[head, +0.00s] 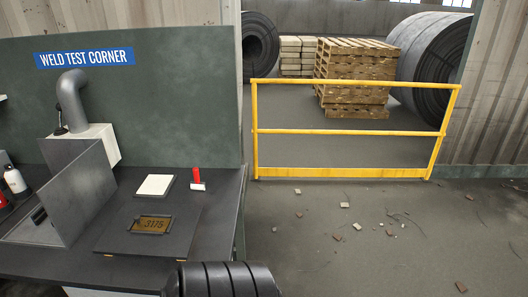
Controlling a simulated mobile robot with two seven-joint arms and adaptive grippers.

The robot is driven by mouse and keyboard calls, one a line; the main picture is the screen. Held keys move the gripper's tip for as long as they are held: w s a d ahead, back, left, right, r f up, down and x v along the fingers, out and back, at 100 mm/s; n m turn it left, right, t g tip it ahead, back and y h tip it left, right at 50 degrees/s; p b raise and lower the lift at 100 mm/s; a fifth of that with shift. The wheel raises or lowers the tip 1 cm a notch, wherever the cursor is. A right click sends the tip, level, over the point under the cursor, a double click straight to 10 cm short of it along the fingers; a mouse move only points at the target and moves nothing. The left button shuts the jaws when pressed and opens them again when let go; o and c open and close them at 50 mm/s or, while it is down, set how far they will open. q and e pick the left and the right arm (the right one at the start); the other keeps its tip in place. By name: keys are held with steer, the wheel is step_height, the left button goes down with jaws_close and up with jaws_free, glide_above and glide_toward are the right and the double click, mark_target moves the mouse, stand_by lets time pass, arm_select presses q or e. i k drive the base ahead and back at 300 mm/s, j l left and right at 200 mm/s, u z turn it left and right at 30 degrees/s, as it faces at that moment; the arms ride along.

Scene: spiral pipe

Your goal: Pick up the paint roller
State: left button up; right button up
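The paint roller has a red handle (196,174) and a pale roller head (198,186). It lies on the dark workbench (222,222) near the back right, in the head view. Nothing is touching it from above and it is fully visible. Neither of my grippers shows in this view.
A pale square block (155,185) lies left of the roller. A dark plate with a brass "3175" sign (153,225) is in front. Grey metal panels (75,195) stand at left. A yellow barrier (350,131) stands right.

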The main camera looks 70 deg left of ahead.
mark_target(196, 185)
steer(key=i+u, duration=0.6)
steer(key=u, duration=0.25)
steer(key=i+l+u, duration=0.15)
steer(key=i+u, duration=0.25)
steer(key=i+l+u, duration=0.15)
steer(key=u, duration=0.25)
steer(key=i+u, duration=0.15)
steer(key=u, duration=0.25)
steer(key=i+u, duration=0.1)
steer(key=u, duration=0.3)
steer(key=i+l+u, duration=0.1)
steer(key=u, duration=0.3)
steer(key=i+l+u, duration=0.1)
steer(key=u, duration=0.3)
steer(key=l+u, duration=0.25)
steer(key=u, duration=0.2)
steer(key=i, duration=0.05)
